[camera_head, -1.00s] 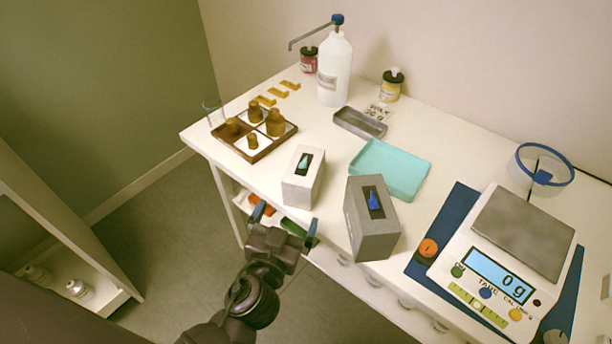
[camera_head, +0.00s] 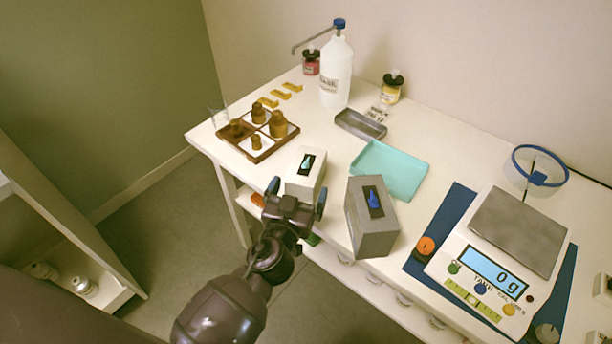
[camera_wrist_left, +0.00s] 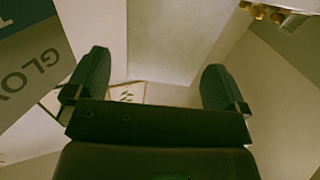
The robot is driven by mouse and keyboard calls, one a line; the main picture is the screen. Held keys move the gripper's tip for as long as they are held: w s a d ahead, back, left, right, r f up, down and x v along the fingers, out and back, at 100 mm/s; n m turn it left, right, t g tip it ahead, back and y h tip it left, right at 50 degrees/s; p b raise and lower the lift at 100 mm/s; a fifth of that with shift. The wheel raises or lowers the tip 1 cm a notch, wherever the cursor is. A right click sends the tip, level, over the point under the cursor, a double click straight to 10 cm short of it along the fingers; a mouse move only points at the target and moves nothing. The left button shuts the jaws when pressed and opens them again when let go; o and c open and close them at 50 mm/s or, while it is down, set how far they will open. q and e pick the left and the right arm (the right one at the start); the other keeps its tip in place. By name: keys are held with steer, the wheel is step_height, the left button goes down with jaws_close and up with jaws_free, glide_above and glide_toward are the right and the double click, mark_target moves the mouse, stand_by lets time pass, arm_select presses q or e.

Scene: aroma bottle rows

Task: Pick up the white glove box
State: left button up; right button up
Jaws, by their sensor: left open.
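The white glove box (camera_head: 305,174) stands upright near the front edge of the table, with a teal glove tip showing in its dark top slot. My left gripper (camera_head: 297,192) is open, just in front of the box. Its blue-tipped fingers sit to either side of the box's lower front in the head view, which partly hides the box. In the left wrist view, the two open fingers (camera_wrist_left: 157,82) frame a pale surface, and I see nothing held between them. I cannot tell whether the fingers touch the box. My right gripper is not in view.
A grey glove box (camera_head: 371,218) with a blue glove stands close on the right. A wooden tray (camera_head: 262,155) with brown bottles is at the left, a teal tray (camera_head: 404,183) behind. A balance (camera_head: 453,275) is at the right. The floor at left is open.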

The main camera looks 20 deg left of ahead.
mark_target(303, 173)
arm_select(q)
steer(key=w, duration=0.3)
steer(key=shift+w+a+r+p, duration=0.2)
steer(key=shift+w+r+p, duration=0.05)
steer(key=shift+r+p, duration=0.1)
steer(key=shift+w+f, duration=0.1)
steer(key=shift+w, duration=0.3)
steer(key=shift+c, duration=0.5)
steer(key=c, duration=1.1)
